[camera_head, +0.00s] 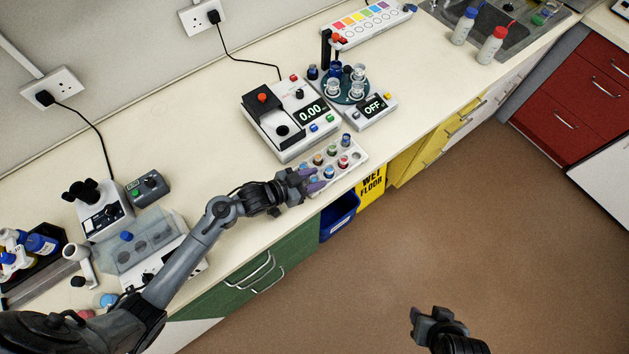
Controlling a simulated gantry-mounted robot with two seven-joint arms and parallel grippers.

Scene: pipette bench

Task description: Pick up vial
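A pale vial rack (358,158) sits near the bench's front edge and holds several small vials with coloured caps. A red-capped vial (343,161) and a blue-capped vial (346,139) show clearly in it. My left gripper (309,181) reaches in from the left and is over the near-left end of the rack. It covers part of the rack there, and whether its fingers touch or hold a vial is hidden. My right gripper (425,315) is low in the picture, over the floor away from the bench, with its fingers apart and empty.
Behind the rack stand a balance reading 0.00 (290,118) and a device reading OFF (372,108) with glass vessels. A microscope-like instrument (104,212) stands at left. A blue bin (339,215) and yellow wet-floor sign (371,186) stand below the bench edge.

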